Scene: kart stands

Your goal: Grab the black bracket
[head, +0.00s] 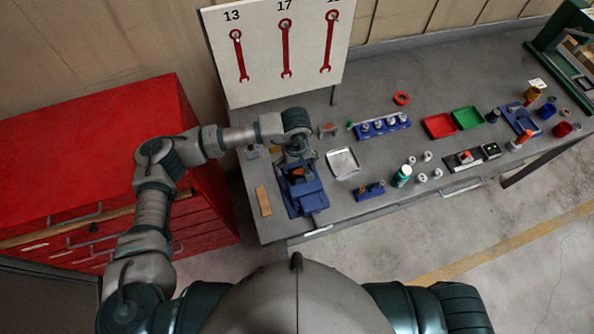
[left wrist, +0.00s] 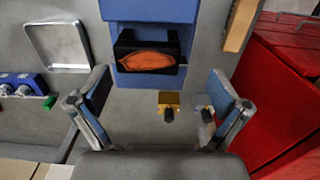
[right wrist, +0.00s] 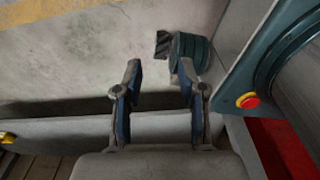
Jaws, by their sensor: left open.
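The black bracket (left wrist: 124,50) shows in the left wrist view as a dark block-like piece around an orange oval part. It sits against a blue fixture (left wrist: 150,10) near the table's left end. In the head view the blue fixture (head: 311,196) shows, with a small orange patch, and my left arm partly covers the area. My left gripper (left wrist: 160,90) is open and empty, with the bracket ahead of and between its spread fingers, apart from them. In the head view my left gripper (head: 296,158) is just above the fixture. My right gripper (right wrist: 160,72) is open and empty over the floor.
A metal tray (left wrist: 36,58) and a wooden strip (left wrist: 239,25) flank the fixture. A red cabinet (head: 60,140) stands left of the table. A tool board (head: 262,80) stands behind.

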